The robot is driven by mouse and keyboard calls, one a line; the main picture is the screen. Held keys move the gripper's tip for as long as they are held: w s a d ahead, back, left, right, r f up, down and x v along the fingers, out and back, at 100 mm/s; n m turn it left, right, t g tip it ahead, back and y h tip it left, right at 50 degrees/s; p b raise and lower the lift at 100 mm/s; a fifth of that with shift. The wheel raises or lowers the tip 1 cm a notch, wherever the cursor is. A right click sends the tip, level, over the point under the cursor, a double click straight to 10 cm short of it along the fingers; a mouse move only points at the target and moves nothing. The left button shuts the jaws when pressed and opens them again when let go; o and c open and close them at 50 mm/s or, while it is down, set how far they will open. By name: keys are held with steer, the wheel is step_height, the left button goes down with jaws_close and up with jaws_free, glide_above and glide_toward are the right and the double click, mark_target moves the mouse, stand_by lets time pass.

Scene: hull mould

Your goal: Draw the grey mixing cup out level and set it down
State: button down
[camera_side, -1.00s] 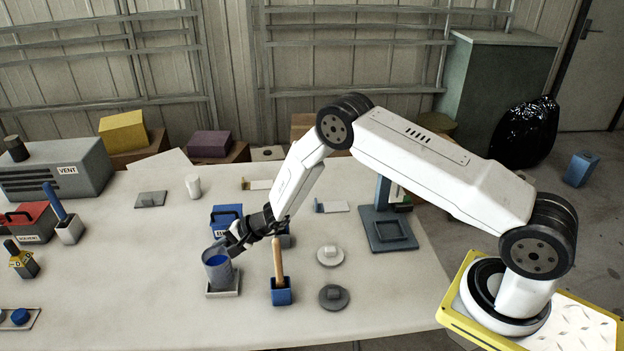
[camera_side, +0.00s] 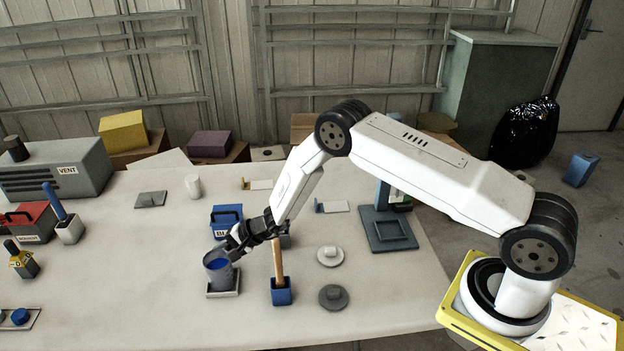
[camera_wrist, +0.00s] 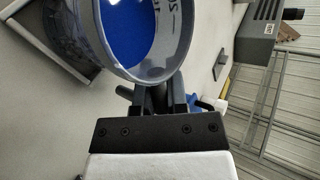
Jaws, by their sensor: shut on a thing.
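The grey mixing cup (camera_side: 217,272) stands upright at the left front of my gripper, with blue liquid inside. It is at a square grey tray (camera_side: 236,290); I cannot tell whether its base touches the tray. My gripper's fingers (camera_wrist: 152,98) meet the cup wall there. Part of the tray (camera_wrist: 45,45) shows at the left.
A blue holder (camera_side: 281,296) with a wooden handle stands just right of the cup. A blue box (camera_side: 226,217) is behind it. Pale and dark lids (camera_side: 330,256) lie further right.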

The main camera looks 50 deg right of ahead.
steer(key=shift+f, duration=0.35)
steer(key=c, duration=0.6)
jaws_free()
steer(key=shift+s, duration=0.1)
steer(key=shift+v, duration=3.85)
